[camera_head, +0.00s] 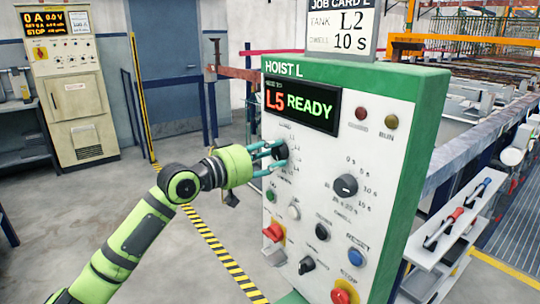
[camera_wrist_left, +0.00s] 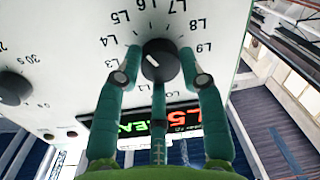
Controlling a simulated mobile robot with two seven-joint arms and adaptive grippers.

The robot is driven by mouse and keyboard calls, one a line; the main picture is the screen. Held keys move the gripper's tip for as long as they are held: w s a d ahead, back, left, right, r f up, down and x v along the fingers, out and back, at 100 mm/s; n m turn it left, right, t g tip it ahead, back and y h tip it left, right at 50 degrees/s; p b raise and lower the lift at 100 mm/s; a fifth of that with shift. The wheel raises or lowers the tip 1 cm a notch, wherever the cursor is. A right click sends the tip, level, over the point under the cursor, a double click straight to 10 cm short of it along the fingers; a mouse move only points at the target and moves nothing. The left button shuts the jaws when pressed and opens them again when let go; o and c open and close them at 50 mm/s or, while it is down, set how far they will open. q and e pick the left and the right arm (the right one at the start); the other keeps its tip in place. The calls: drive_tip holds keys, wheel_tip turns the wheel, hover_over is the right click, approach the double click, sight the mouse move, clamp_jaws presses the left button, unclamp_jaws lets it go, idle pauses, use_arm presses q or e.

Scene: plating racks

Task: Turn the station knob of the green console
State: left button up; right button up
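The green console (camera_head: 428,110) is a white panel with a green frame, headed HOIST L; its display (camera_head: 300,103) reads L5 READY. The station knob (camera_head: 280,150) is a black round dial at the panel's upper left, also in the left wrist view (camera_wrist_left: 161,60) ringed by labels up to L9. My left gripper (camera_head: 268,158) is at the knob, its teal fingers (camera_wrist_left: 160,66) on either side of it. The fingertips appear close to the knob's rim; whether they press on it is not clear. My right gripper is in neither view.
A job card (camera_head: 342,28) above reads L2, 10 s. Below are a dwell knob (camera_head: 346,187), a blue reset button (camera_head: 356,257) and a red stop button (camera_head: 341,296). A shelf (camera_head: 440,245) with red- and blue-handled tools stands at right. The floor at left is open.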

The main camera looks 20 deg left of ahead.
use_arm(q)
drive_tip(key=shift+o, duration=1.1)
drive_tip(key=shift+s, duration=0.1)
drive_tip(key=v, duration=1.1)
drive_tip(key=shift+s+a, duration=0.25)
drive_tip(key=shift+s, duration=0.1)
